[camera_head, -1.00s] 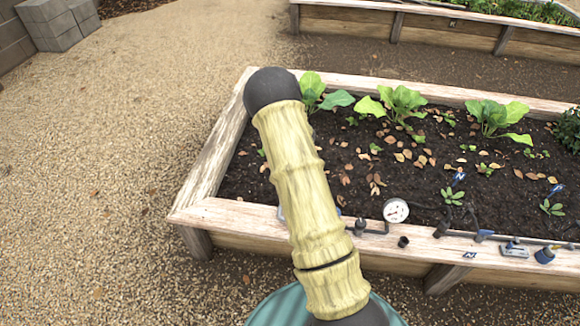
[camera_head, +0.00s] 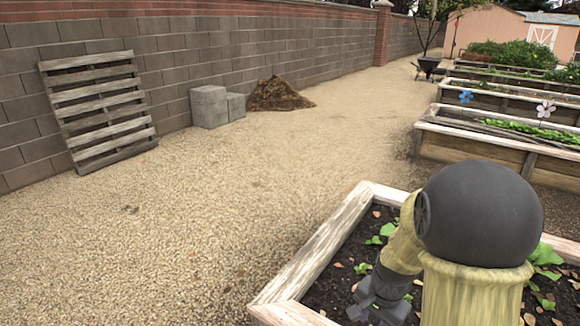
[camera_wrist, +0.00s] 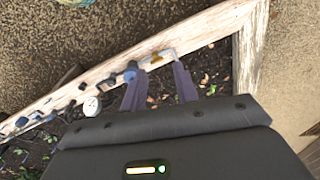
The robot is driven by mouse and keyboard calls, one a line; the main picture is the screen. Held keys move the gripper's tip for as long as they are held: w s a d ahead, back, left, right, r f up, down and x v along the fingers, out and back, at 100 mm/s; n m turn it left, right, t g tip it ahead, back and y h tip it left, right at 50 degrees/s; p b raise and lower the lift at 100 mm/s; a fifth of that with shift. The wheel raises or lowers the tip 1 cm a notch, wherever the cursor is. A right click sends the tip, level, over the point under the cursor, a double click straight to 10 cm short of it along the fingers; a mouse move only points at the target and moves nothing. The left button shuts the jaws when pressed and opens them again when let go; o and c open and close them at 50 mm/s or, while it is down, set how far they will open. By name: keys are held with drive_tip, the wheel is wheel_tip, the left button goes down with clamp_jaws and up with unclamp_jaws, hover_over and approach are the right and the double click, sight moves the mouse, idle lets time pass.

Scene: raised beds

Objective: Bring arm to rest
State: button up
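My gripper (camera_wrist: 159,68) is open in the wrist view, its two purple-grey fingers apart with nothing held between them. It hangs above the near raised bed (camera_wrist: 212,32), with the wooden rim and dark soil below. In the head view my gripper (camera_head: 378,298) shows as a dark grey shape at the bottom, over the soil inside the bed's rim (camera_head: 318,250). My arm, with a yellow sleeve and a dark round joint, is bent at the lower right and hides part of the bed.
On the rim in the wrist view are a round white gauge (camera_wrist: 91,105), blue fittings (camera_wrist: 130,74) and a small yellow item (camera_wrist: 155,58). A pallet (camera_head: 98,108) leans on the wall near grey blocks (camera_head: 210,106). Open gravel lies left; more beds (camera_head: 505,148) stand right.

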drive_tip(key=s+a+r+n+t, duration=0.1)
drive_tip(key=s+a+r+n, duration=0.35)
drive_tip(key=s+n, duration=0.45)
drive_tip(key=w+p+v, duration=0.1)
drive_tip(key=p+v, duration=0.7)
drive_tip(key=p, duration=0.1)
drive_tip(key=w+p+v, duration=0.2)
drive_tip(key=p+v, duration=0.6)
drive_tip(key=v, duration=0.1)
drive_tip(key=shift+w+r+p, duration=0.4)
drive_tip(key=shift+w+r, duration=0.2)
drive_tip(key=shift+r, duration=0.1)
drive_tip(key=shift+w+d, duration=0.1)
